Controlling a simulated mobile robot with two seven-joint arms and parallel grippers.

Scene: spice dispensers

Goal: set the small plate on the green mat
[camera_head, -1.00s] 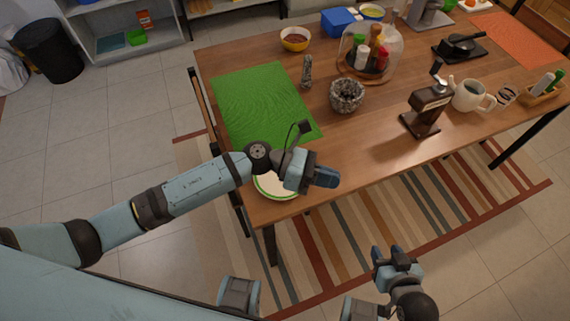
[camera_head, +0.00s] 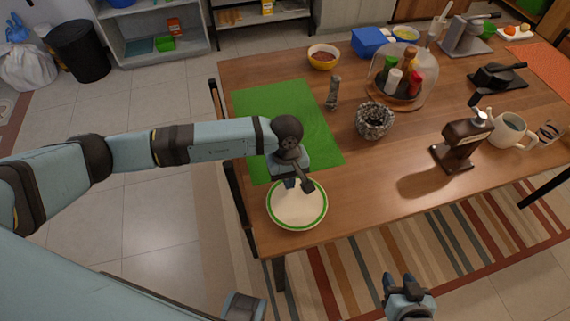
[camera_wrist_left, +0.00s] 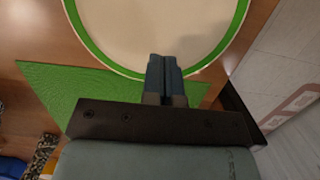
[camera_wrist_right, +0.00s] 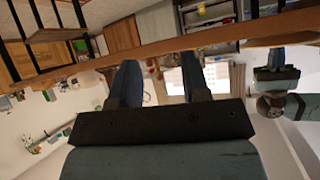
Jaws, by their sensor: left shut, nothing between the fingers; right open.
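The small plate (camera_head: 297,207) is cream with a green rim and lies on the wooden table near its front left corner, just in front of the green mat (camera_head: 262,100). The plate also fills the top of the left wrist view (camera_wrist_left: 150,25), with the mat (camera_wrist_left: 60,88) beside it. My left gripper (camera_head: 298,186) is over the plate's far edge, on the side toward the mat. Its fingers (camera_wrist_left: 166,75) are shut together with nothing between them; whether they touch the plate I cannot tell. My right gripper (camera_head: 402,280) is open and empty, in front of the table.
A pepper mill (camera_head: 332,92), a dark woven bowl (camera_head: 374,120) and a glass dome with bottles (camera_head: 402,75) stand right of the mat. A brown grinder (camera_head: 461,143) and a white teapot (camera_head: 509,131) stand further right. The mat's surface is bare.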

